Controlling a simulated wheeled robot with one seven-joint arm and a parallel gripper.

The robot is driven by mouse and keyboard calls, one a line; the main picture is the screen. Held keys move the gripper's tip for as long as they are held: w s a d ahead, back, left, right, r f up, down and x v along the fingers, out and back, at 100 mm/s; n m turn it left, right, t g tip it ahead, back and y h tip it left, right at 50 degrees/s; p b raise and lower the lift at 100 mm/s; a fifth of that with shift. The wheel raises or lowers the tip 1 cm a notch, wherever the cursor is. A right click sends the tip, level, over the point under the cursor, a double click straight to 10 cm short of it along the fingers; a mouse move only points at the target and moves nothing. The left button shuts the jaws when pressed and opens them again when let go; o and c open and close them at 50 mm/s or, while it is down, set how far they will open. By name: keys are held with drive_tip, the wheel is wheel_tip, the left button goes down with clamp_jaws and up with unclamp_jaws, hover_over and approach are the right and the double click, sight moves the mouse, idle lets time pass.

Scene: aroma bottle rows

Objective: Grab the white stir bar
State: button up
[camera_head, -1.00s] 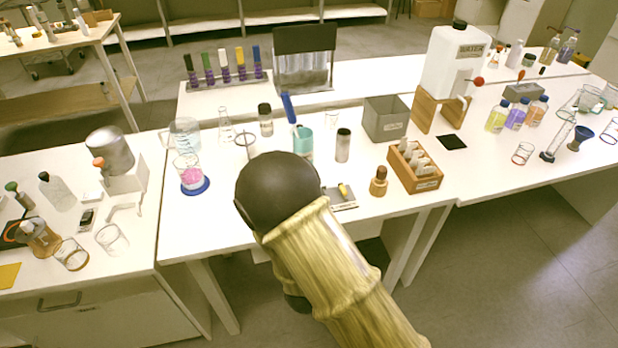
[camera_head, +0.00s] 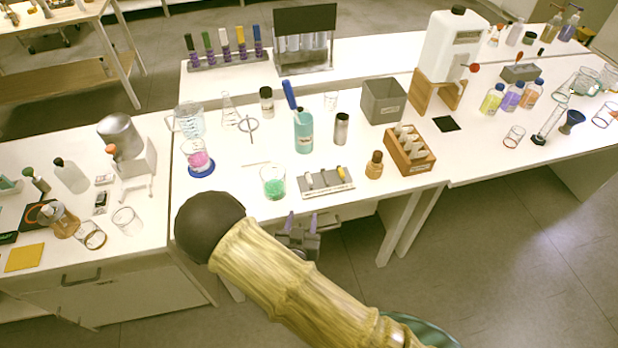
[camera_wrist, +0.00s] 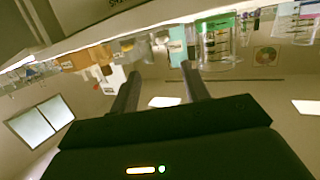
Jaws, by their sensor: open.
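A small grey rack (camera_head: 328,190) lies near the front edge of the middle bench in the head view and holds small stir bars. A pale one at its left looks like the white stir bar (camera_head: 308,180); a yellow stir bar (camera_head: 341,172) is at its right. My gripper (camera_head: 303,218) is open and empty in front of the bench edge, just short of the rack. In the wrist view its two fingers (camera_wrist: 160,72) stand apart with nothing between them. I cannot make out the stir bars in the wrist view.
A beaker with green contents (camera_head: 273,182) stands left of the rack. A brown bottle (camera_head: 374,165) and a wooden box (camera_head: 408,168) stand to its right. A teal bottle (camera_head: 303,135) is behind it. A thin white rod (camera_head: 256,163) lies behind the beaker.

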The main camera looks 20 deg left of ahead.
drive_tip(key=p, duration=0.2)
approach(309, 183)
drive_tip(key=x, duration=0.4)
drive_tip(key=shift+w+d+f, duration=0.1)
drive_tip(key=shift+w+f, duration=0.1)
drive_tip(key=shift+w, duration=0.05)
drive_tip(key=shift+a+p+x, duration=0.2)
drive_tip(key=shift+p+x, duration=0.45)
drive_tip(key=shift+x, duration=2)
drive_tip(key=shift+r, duration=0.15)
drive_tip(key=shift+s, duration=0.1)
clamp_jaws()
